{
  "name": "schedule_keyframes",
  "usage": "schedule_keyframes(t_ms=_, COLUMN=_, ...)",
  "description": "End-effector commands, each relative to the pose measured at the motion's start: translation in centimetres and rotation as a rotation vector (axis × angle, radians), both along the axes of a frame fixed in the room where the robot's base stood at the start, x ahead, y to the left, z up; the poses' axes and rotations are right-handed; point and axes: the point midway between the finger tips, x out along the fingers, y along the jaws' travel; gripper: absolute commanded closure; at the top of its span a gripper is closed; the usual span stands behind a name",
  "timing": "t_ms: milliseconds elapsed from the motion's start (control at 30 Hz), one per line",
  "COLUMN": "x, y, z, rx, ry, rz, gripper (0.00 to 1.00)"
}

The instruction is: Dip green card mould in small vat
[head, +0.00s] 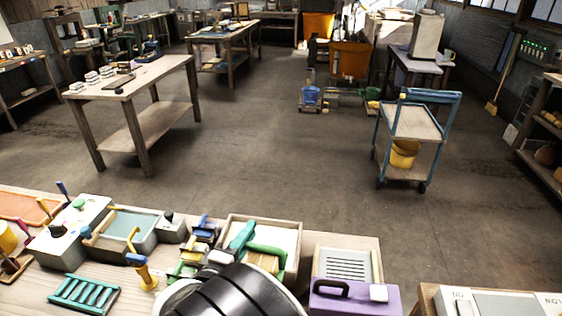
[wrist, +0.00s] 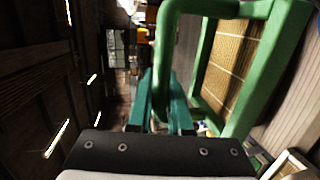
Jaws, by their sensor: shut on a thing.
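The green card mould (head: 268,249) is a green frame with a tan mesh and a loop handle. It fills the upper right of the wrist view (wrist: 198,60), tilted there. My gripper (head: 242,236) has teal fingers, shut on the mould's green handle; the fingers also show in the wrist view (wrist: 163,85). In the head view the mould overlaps a wooden-rimmed box with a white inside (head: 298,226); I cannot tell its height above it. A grey vat with pale green contents (head: 148,243) sits further left. I cannot tell which is the small vat. My black arm hides part of the bench.
A purple box with a black handle (head: 350,300) and a slotted tray (head: 347,264) stand right of my arm. A teal rack (head: 84,294), a yellow-handled tool (head: 146,277) and several clamps (head: 205,235) crowd the left.

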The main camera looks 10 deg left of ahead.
Motion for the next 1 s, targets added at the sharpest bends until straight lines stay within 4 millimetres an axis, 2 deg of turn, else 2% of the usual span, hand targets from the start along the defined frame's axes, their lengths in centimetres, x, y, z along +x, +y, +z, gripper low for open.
schedule_keyframes(t_ms=33, x=-1.3, y=2.1, z=-2.1, rx=-0.006, ry=0.004, rz=0.027, gripper=1.0)
schedule_keyframes(t_ms=100, x=-3.0, y=4.2, z=-4.2, rx=-0.005, ry=0.003, rz=0.051, gripper=1.0)
schedule_keyframes(t_ms=233, x=-5.1, y=6.2, z=-6.7, rx=-0.002, ry=0.001, rz=0.084, gripper=1.0)
schedule_keyframes(t_ms=367, x=-5.8, y=6.8, z=-7.5, rx=0.0, ry=0.001, rz=0.094, gripper=1.0)
schedule_keyframes(t_ms=600, x=-5.7, y=6.7, z=-7.7, rx=-0.001, ry=0.001, rz=0.093, gripper=1.0)
schedule_keyframes(t_ms=1000, x=-5.7, y=6.7, z=-16.1, rx=-0.004, ry=0.003, rz=0.093, gripper=1.0)
